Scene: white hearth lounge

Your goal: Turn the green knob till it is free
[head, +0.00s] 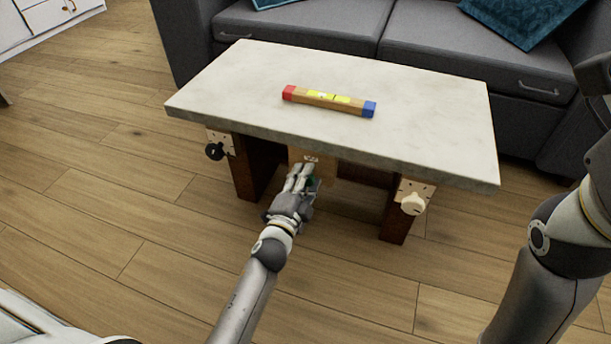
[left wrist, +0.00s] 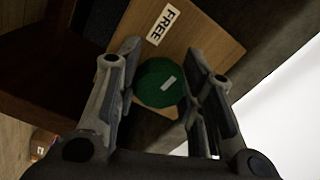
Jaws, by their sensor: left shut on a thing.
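The green knob (left wrist: 160,88) is round with a pale mark on its face. It sits on a wooden panel (left wrist: 205,42) with a "FREE" label (left wrist: 163,25) just beyond the knob. The mark does not clearly line up with the label. My left gripper (head: 303,175) reaches under the front edge of the table, and its fingers (left wrist: 163,88) are shut on the knob's two sides. In the head view the fingers hide most of the knob. My right gripper is out of view.
The stone-topped table (head: 220,85) carries a wooden bar (head: 325,101) with red and blue ends. A black knob (head: 215,151) is at the left leg and a cream knob (head: 412,204) at the right leg. A grey sofa (head: 420,45) stands behind. Floor in front is clear.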

